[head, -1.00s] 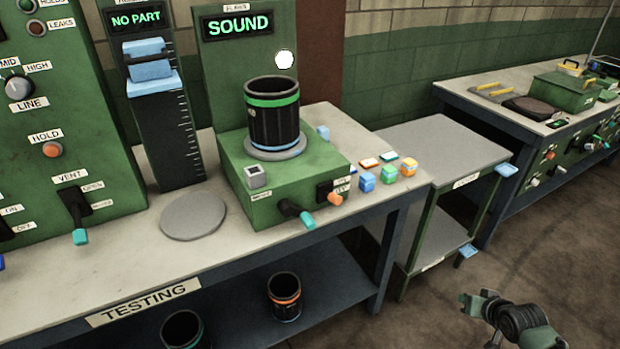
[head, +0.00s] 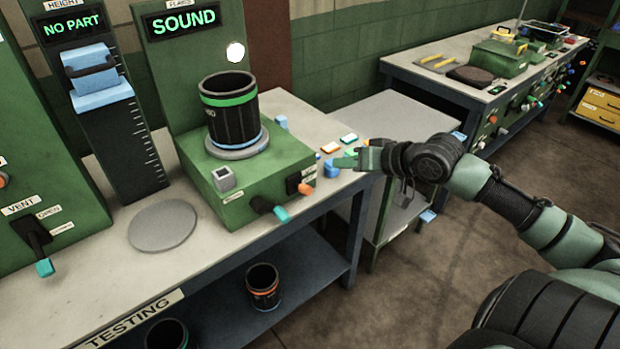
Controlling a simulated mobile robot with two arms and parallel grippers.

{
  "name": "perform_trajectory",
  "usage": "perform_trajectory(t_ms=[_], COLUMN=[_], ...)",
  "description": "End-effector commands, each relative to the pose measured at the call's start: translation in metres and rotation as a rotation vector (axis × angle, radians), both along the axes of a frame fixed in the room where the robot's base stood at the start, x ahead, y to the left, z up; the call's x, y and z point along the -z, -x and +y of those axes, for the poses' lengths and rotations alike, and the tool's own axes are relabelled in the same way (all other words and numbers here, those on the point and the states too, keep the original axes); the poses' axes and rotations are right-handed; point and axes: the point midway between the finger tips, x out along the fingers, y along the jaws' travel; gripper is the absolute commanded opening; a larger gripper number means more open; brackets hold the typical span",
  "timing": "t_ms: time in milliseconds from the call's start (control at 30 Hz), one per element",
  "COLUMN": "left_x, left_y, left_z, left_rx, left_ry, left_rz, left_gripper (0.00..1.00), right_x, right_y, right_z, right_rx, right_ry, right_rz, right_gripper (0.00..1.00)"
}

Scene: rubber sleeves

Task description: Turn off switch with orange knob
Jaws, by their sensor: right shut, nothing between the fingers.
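The switch with the orange knob (head: 305,189) sits on the right end of the front face of the green box (head: 238,212). Its orange tip points right and a little down; a small label beside it is too small to read. A second lever with a teal knob (head: 280,213) is on the same face, left of it. My right gripper (head: 346,162) is shut and empty, over the right end of the testing table, to the right of the orange knob and apart from it. My left gripper is not in view.
A black sleeve with a green band (head: 230,115) stands on the green box. A grey side table (head: 385,118) stands to the right. A round grey plate (head: 162,225) lies at left.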

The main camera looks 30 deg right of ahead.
Motion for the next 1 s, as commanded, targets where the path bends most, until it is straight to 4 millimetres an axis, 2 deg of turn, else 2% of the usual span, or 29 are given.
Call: perform_trajectory(t_ms=[233, 467, 900, 933, 1000], left_x=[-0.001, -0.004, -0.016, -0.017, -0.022], left_y=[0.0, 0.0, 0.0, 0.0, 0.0], left_z=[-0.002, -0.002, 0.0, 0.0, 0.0], left_rx=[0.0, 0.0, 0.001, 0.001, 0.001], left_ry=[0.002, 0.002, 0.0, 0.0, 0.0], left_rz=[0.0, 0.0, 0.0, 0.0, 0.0], left_gripper=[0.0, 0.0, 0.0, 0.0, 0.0], right_x=[0.003, 0.015, 0.049, 0.051, 0.062], right_y=[-0.006, -0.031, -0.085, -0.087, -0.08], right_z=[0.001, 0.005, 0.018, 0.018, 0.023], right_rx=[0.001, 0.004, 0.003, 0.002, 0.0], right_ry=[0.0, -0.002, -0.003, -0.002, -0.001], right_rz=[-0.002, -0.005, -0.003, -0.003, 0.003], right_gripper=[0.0, 0.0, 0.0, 0.0, 0.0])
